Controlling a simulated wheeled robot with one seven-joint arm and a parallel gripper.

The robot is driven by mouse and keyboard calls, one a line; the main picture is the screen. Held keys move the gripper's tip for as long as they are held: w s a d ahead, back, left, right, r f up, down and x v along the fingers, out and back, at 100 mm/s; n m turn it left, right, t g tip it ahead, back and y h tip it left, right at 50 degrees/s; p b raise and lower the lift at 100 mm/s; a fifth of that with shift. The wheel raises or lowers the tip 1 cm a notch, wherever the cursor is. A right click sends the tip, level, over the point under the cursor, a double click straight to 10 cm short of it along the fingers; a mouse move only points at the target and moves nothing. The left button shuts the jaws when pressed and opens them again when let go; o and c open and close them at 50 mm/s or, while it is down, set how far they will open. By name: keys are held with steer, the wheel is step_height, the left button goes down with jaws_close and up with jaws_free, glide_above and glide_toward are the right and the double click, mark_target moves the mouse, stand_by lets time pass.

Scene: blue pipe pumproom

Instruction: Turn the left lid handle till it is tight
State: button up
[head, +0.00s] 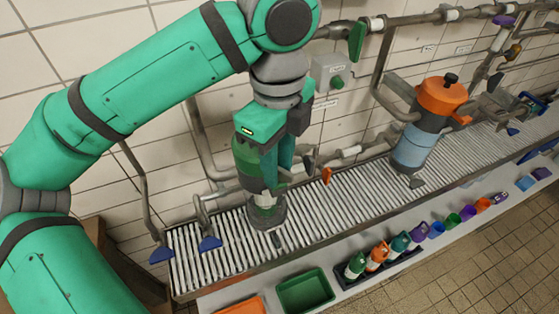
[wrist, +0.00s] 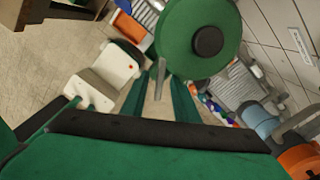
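The left canister has a green lid (head: 246,160), a pale body and a grey base (head: 268,217); it stands on the roller conveyor. In the wrist view its round green lid (wrist: 185,45) shows a dark centre knob (wrist: 208,41). My gripper (head: 279,166) points down at the lid's right side, hiding part of it. In the wrist view my gripper (wrist: 160,72) has two green fingers apart, with a thin grey bar (wrist: 159,82) in the gap. I cannot tell whether this bar is the lid handle; neither finger visibly presses on it.
The right canister has a blue body (head: 412,146) and an orange lid (head: 442,95). Pipes and a grey switch box (head: 332,74) line the wall behind. A green tray (head: 305,292) and a dark rack (head: 378,268) of bottles lie in front of the conveyor (head: 340,205).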

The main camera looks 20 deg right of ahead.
steer(key=shift+w, duration=0.15)
steer(key=c, duration=0.3)
steer(key=shift+a, duration=0.15)
jaws_close()
